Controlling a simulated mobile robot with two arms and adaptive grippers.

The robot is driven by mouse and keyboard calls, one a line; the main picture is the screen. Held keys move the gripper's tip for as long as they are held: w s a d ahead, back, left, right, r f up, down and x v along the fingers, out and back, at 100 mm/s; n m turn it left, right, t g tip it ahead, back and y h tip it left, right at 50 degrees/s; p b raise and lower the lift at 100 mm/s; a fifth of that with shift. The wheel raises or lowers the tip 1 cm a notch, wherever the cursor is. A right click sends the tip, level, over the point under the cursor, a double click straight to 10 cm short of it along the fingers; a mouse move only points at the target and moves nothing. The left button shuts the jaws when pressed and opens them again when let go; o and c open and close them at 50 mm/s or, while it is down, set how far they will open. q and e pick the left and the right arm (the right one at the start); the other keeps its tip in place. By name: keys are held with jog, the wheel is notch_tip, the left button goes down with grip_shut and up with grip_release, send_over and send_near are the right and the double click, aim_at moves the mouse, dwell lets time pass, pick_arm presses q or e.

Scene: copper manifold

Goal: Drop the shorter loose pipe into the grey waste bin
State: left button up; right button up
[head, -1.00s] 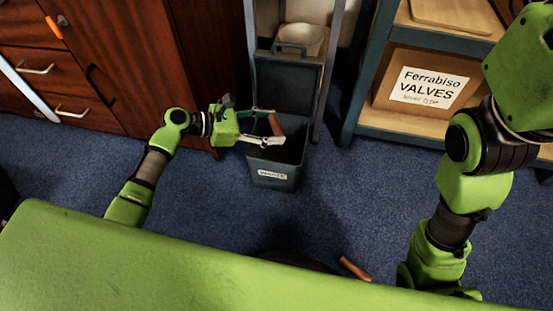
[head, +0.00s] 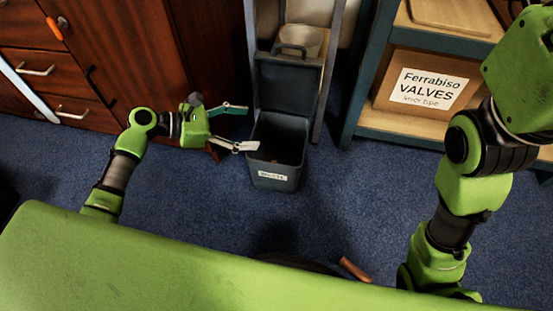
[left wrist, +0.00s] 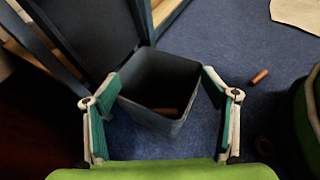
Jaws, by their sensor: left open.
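The grey waste bin (head: 292,170) stands on the floor with its top open. It also shows in the left wrist view (left wrist: 160,78). A copper-coloured pipe (left wrist: 165,111) lies at the bottom of the bin. In the head view the bin's inside is too dark to show it clearly. Another copper-coloured pipe (head: 355,268) lies on the floor near my body; it shows small in the left wrist view (left wrist: 260,76). My left gripper (head: 250,128) is open and empty at the bin's left side, its fingers spread wide. My right arm is at the right; its gripper is out of view.
A dark panel with a handle (head: 287,88) stands right behind the bin, inside a metal frame. A shelf with a box of valves (head: 423,92) is at the right. Wooden drawers (head: 45,68) are at the back left.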

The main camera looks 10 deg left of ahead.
pick_arm(q)
jog(key=shift+v, duration=2.3)
